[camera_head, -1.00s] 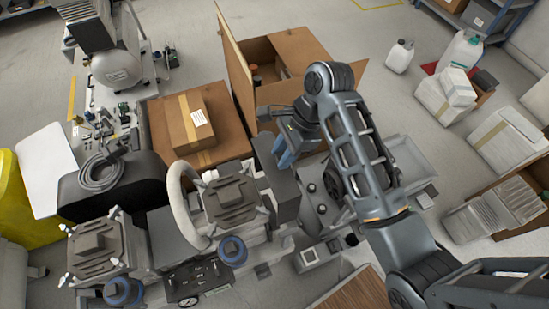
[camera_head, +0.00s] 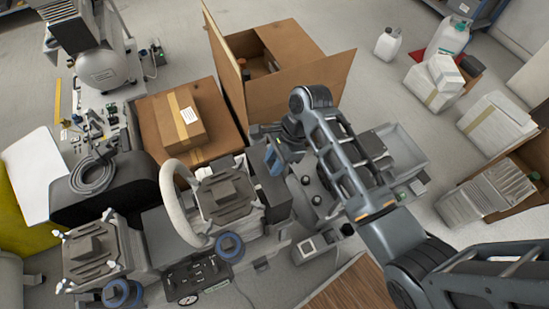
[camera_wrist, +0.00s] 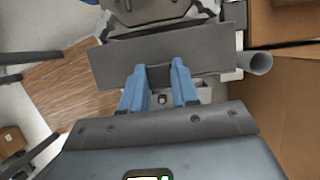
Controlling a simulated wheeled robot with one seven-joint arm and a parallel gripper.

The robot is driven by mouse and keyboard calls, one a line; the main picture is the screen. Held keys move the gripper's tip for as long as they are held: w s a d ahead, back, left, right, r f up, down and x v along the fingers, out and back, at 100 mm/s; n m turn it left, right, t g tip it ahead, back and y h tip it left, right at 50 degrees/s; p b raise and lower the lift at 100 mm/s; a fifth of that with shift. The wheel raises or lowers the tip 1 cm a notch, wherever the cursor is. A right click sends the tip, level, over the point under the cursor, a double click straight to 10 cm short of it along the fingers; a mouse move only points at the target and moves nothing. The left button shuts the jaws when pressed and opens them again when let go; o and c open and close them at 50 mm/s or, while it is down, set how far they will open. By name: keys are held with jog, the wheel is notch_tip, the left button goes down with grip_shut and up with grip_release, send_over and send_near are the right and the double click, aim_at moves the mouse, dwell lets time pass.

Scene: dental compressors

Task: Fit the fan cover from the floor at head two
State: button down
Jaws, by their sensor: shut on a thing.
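The fan cover, a dark grey box-like piece (camera_head: 272,192), hangs upright from my gripper (camera_head: 274,158). In the wrist view the blue fingertips (camera_wrist: 159,90) are shut on its middle, and its flat grey face (camera_wrist: 112,65) spans the picture. One compressor head (camera_head: 226,192), ribbed and grey with a thick white hose, stands immediately left of the cover. I cannot tell whether cover and head touch. Another similar head (camera_head: 95,250) stands farther left.
An open cardboard box (camera_head: 290,95) stands behind my gripper, and a closed carton (camera_head: 180,120) lies left of it. A black tank (camera_head: 105,190) with a coiled hose is at left. A grey tray (camera_head: 405,150) is beyond my arm.

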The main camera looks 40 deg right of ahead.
notch_tip(320, 180, down, 17)
jog(key=b, duration=0.9)
jog(key=shift+f, duration=0.15)
dwell(0.5)
dwell(1.0)
jog(key=shift+f+p, duration=0.25)
jog(key=shift+p, duration=0.4)
dwell(1.2)
jog(key=c, duration=0.8)
grip_release()
jog(key=shift+o, duration=0.4)
